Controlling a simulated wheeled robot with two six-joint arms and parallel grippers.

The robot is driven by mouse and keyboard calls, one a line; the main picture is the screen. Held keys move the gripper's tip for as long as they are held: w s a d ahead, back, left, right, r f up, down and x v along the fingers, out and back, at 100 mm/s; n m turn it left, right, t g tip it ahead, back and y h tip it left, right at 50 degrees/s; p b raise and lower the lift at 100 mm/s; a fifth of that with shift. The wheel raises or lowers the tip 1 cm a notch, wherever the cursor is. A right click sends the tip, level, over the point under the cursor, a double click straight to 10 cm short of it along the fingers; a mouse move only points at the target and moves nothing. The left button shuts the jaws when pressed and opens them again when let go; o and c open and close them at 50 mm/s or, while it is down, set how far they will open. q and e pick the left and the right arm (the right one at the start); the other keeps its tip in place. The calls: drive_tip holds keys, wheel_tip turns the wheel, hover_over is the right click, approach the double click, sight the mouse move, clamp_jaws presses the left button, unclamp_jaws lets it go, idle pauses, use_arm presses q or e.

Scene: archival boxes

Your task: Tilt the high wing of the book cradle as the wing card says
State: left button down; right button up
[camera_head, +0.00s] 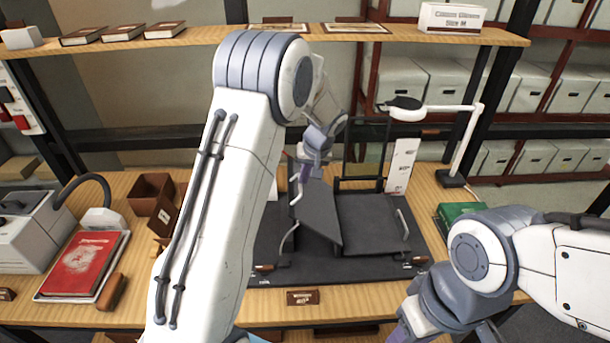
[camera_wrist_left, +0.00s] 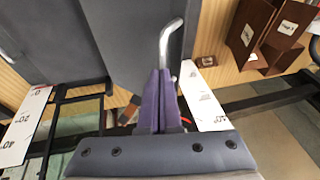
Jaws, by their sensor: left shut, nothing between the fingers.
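The book cradle (camera_head: 350,264) is dark grey and stands mid-bench. Its left wing (camera_head: 316,214) is raised and tilted, while its right wing (camera_head: 372,222) lies lower and nearly flat. A bent metal handle stands at the left wing's side, and it shows in the left wrist view (camera_wrist_left: 168,40). White scale cards stand behind the cradle; the right one (camera_head: 401,165) is clear, and a left one is partly hidden. My left gripper (camera_wrist_left: 160,74) is shut and empty, its purple fingertips close by the handle; contact cannot be told. Which card is the wing card cannot be read.
A small brown plaque (camera_head: 302,298) is at the bench front, its text unclear. A red book (camera_head: 83,264) lies at left near brown boxes (camera_head: 151,193). A white lamp (camera_head: 466,135) and a green box (camera_head: 459,214) stand right. My right arm (camera_head: 482,256) is at lower right.

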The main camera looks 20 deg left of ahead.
use_arm(q)
drive_tip(key=shift+s+a+f+b, duration=0.25)
drive_tip(key=shift+a+f+b, duration=0.35)
drive_tip(key=shift+b, duration=0.45)
drive_tip(key=shift+r, duration=0.25)
drive_tip(key=shift+r+p, duration=0.25)
drive_tip(key=shift+p, duration=0.05)
drive_tip(key=w+v, duration=0.1)
drive_tip(key=v, duration=1.2)
drive_tip(key=shift+r+b, duration=0.2)
drive_tip(key=shift+b, duration=0.2)
